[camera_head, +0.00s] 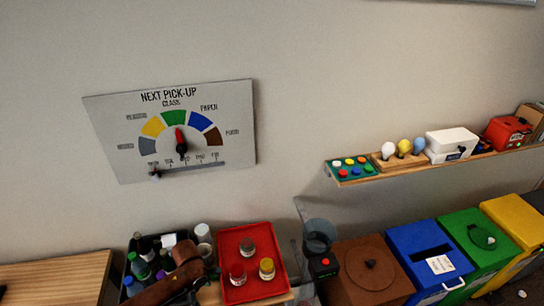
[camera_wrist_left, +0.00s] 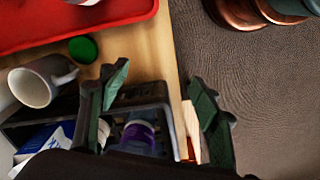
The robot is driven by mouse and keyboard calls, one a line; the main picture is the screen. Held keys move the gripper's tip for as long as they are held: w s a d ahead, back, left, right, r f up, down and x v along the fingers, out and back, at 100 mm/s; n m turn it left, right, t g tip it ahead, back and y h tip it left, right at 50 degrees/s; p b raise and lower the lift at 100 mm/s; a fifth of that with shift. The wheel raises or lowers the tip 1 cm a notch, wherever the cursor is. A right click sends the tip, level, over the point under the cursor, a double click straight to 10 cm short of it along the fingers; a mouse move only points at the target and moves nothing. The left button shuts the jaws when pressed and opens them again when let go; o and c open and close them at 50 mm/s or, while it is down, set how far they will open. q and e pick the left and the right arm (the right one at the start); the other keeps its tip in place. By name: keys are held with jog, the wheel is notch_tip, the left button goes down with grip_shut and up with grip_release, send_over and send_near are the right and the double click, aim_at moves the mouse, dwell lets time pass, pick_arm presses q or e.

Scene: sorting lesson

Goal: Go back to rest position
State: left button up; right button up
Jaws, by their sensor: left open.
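My left gripper (camera_wrist_left: 157,85) shows in the left wrist view with its two green-padded fingers spread and nothing between them. It is over the edge of a wooden surface, beside a black crate (camera_wrist_left: 150,92). The crate holds a bottle with a purple label (camera_wrist_left: 138,136) and a blue and white carton (camera_wrist_left: 38,145). In the head view my brown left arm reaches over the black crate (camera_head: 130,243) at the bottom, and hides part of its contents. I cannot make out the fingertips there. My right gripper is not in view.
A red tray (camera_head: 226,238) with three lidded jars sits right of the crate. A white mug (camera_wrist_left: 35,85) and a green lid (camera_wrist_left: 83,48) are near the gripper. Brown (camera_head: 345,285), blue (camera_head: 400,240), green and yellow bins stand right. A shelf (camera_head: 390,176) and dial board (camera_head: 110,115) are on the wall.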

pick_arm(q)
jog(key=s+d+f+m+t+h, duration=0.3)
jog(key=s+d+m, duration=0.2)
jog(key=s+m, duration=0.5)
jog(key=s+a+r+m+y, duration=0.1)
jog(key=s+a+m+y, duration=0.4)
jog(key=s+a, duration=1)
notch_tip(320, 180, down, 34)
jog(key=s+d+m+h+b, duration=0.1)
jog(key=s+d+h+b, duration=0.1)
jog(key=b, duration=0.2)
jog(key=s+f+m+g+b, duration=0.1)
jog(key=s+f+g+b, duration=0.1)
jog(key=s+f, duration=1.6)
notch_tip(320, 180, down, 3)
jog(key=shift+s+r+b, duration=0.1)
jog(key=shift+s+b, duration=0.1)
jog(key=shift+b, duration=0.6)
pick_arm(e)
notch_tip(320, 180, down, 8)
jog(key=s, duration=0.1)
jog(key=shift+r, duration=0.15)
pick_arm(q)
jog(key=shift+s+a, duration=0.1)
jog(key=shift+s, duration=0.1)
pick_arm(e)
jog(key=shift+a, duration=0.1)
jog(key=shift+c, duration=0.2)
